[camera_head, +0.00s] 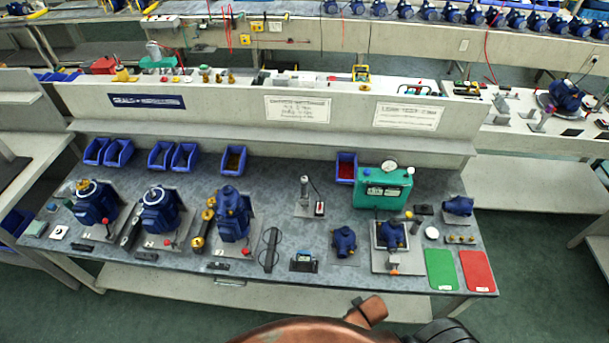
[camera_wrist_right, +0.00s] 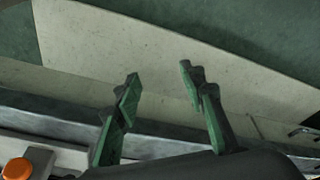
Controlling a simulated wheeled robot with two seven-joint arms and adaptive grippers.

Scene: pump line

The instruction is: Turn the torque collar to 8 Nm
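I cannot tell which one carries the torque collar, and no scale marks are readable. My right gripper (camera_wrist_right: 159,75) is open and empty in the right wrist view, its green-padded fingers apart above the pale lower shelf at the bench's front. My left gripper is out of view.
Blue pumps (camera_head: 96,202) stand on plates along the left of the bench (camera_head: 270,205). A green gauge box (camera_head: 383,188), a green mat (camera_head: 441,269) and a red mat (camera_head: 477,271) are at right. An orange knob (camera_wrist_right: 16,169) shows near the right gripper.

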